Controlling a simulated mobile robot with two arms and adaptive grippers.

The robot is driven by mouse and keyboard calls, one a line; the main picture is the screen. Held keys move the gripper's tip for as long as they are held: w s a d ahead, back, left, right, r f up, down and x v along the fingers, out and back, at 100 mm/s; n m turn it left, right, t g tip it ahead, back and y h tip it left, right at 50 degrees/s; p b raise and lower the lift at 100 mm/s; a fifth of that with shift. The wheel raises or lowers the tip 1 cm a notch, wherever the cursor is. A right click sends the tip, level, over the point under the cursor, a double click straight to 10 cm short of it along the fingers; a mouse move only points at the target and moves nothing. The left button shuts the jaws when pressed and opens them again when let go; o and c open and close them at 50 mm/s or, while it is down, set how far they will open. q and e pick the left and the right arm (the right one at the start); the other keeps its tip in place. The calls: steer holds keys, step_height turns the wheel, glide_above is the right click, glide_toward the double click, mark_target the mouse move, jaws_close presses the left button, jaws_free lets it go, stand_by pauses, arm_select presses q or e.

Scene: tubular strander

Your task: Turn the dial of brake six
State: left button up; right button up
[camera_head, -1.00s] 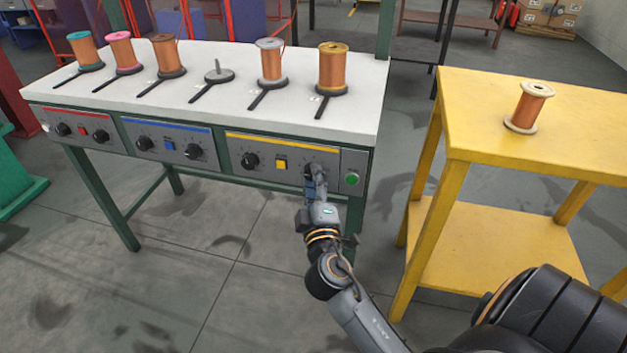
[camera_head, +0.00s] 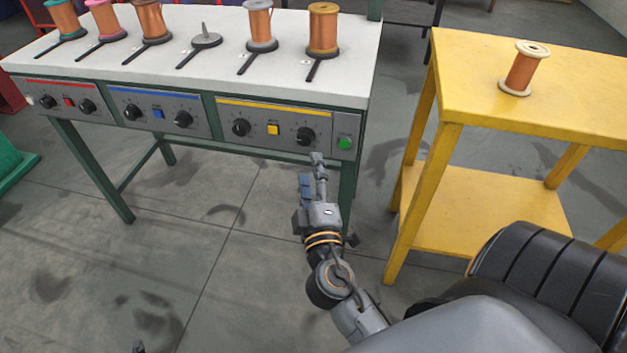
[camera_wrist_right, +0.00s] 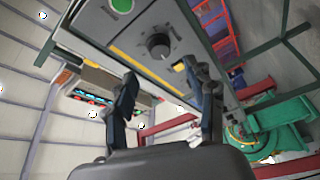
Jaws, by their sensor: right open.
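The rightmost black dial (camera_head: 306,136), on the yellow-striped panel (camera_head: 262,101), is uncovered; I take it as brake six's. Its pointer mark is too small to read. My right gripper (camera_head: 312,168) is open and empty, in front of and below this dial, apart from it. In the right wrist view the dial (camera_wrist_right: 158,46) sits beyond the two spread fingers of the gripper (camera_wrist_right: 162,75), roughly between them. A small dark tip at the bottom edge of the head view (camera_head: 138,347) seems to be my left gripper; the rest is out of frame.
A yellow button (camera_head: 273,129) and another dial (camera_head: 241,128) lie left of the dial, a green button (camera_head: 345,143) right. Copper spools stand on the white tabletop (camera_head: 200,75). A yellow table (camera_head: 540,115) with one spool (camera_head: 524,68) stands to the right.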

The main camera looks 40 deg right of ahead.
steer(key=shift+v, duration=2.1)
